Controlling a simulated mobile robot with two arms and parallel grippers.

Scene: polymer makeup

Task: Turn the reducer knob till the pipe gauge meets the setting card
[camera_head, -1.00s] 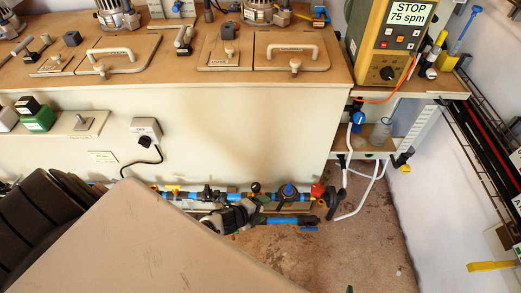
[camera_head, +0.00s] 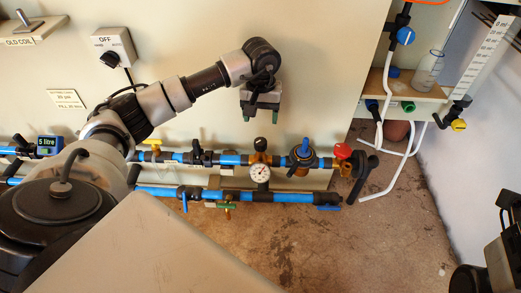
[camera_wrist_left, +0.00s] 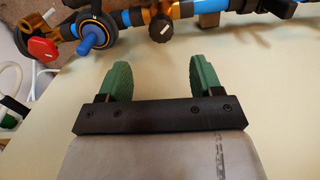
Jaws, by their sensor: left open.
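A round white pipe gauge (camera_head: 260,172) hangs on the blue pipe run low on the tank front; its reading is too small to tell. A black knob (camera_head: 260,144) sits just above it, and a blue knob (camera_head: 303,149) on a brass and black body is to its right; I cannot tell which is the reducer knob. The blue knob also shows in the left wrist view (camera_wrist_left: 92,38). A small card (camera_head: 67,98) with "psi" print is on the tank front at left. My left gripper (camera_head: 262,117) is open and empty, above the black knob in the picture and apart from the pipes.
A red knob (camera_head: 342,151) ends the upper pipe at right. A lower blue pipe (camera_head: 260,197) carries small valves. A switch box (camera_head: 112,47) is on the tank front. White hoses and a shelf (camera_head: 410,90) are at right.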

